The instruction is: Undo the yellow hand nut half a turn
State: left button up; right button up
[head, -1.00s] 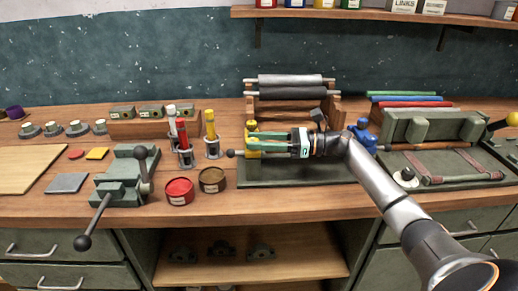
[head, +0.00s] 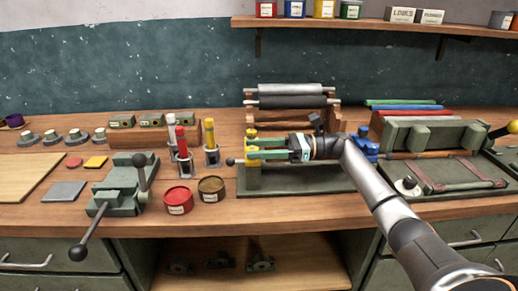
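The yellow hand nut (head: 251,133) shows at the top of a yellow post (head: 253,179) at the left end of a dark green base plate (head: 300,185). My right gripper (head: 250,149) reaches in from the right with its two green fingers level. The fingers are parted, with a narrow gap visible, and their tips lie at the yellow post, just below the visible top of the nut. The fingers hide part of the post, so I cannot tell whether they press on the nut. My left gripper is out of view.
A blue fitting (head: 367,146) stands at the plate's right end. A black ball knob (head: 230,162) sticks out left of the post. Marker holders (head: 211,158), a red tin (head: 178,201) and a brown tin (head: 211,189) stand close by on the left, beside a vice (head: 123,187).

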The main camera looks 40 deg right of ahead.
jog(key=shift+o, duration=1.2)
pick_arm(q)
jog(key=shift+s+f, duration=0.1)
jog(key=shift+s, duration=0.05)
pick_arm(e)
jog(key=shift+r, duration=0.3)
notch_tip(320, 180, up, 3)
jog(key=shift+f, duration=0.15)
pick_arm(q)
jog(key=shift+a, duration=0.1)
pick_arm(e)
jog(key=s+a+r, duration=0.7)
jog(key=s+r, duration=0.2)
jog(key=s, duration=0.2)
jog(key=shift+s+a+r, duration=0.25)
jog(key=shift+s+r, duration=0.1)
jog(key=shift+s, duration=0.05)
